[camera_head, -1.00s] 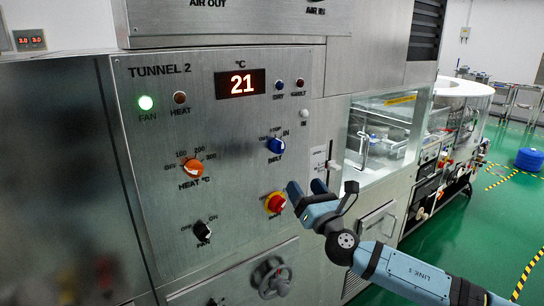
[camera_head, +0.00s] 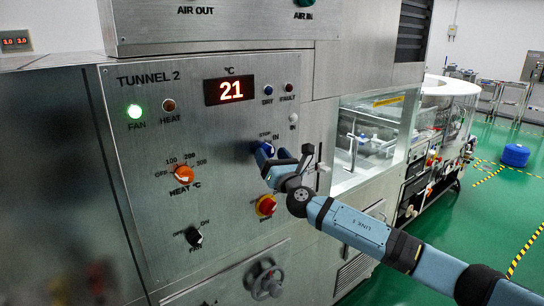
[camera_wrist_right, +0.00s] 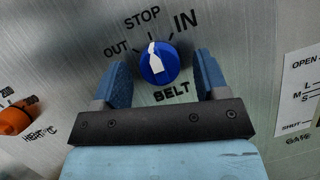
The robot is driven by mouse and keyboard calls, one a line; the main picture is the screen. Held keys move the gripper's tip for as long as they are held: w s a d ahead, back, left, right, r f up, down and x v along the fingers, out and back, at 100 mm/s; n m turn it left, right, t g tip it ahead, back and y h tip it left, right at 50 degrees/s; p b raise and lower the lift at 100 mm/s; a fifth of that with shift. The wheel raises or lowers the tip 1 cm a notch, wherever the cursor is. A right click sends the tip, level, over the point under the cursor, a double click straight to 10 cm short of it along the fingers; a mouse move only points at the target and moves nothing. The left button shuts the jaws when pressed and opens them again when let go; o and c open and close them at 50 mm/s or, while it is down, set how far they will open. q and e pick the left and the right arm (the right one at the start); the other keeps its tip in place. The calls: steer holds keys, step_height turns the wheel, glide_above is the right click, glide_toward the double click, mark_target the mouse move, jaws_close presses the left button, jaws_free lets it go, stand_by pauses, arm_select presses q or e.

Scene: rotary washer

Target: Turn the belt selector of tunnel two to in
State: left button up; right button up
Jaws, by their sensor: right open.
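The blue belt selector (camera_head: 264,149) is on the Tunnel 2 panel (camera_head: 150,200), partly hidden by my right gripper in the head view. In the right wrist view the belt selector (camera_wrist_right: 158,63) shows whole, with OUT, STOP and IN marked around it. Its white pointer points up towards STOP. My right gripper (camera_head: 268,160) is open at the selector. In the wrist view the fingers of the right gripper (camera_wrist_right: 161,80) stand on either side of the knob, with gaps showing. My left gripper is not in view.
An orange heat knob (camera_head: 184,174) is left of the selector. A red and yellow knob (camera_head: 266,205) is below it, close to my right arm. A black on-off switch (camera_head: 194,236) and a handwheel (camera_head: 267,279) are lower. A gate scale (camera_wrist_right: 301,90) is at the right.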

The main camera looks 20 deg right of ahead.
steer(key=shift+c, duration=0.4)
steer(key=c, duration=0.8)
steer(key=shift+c, duration=0.2)
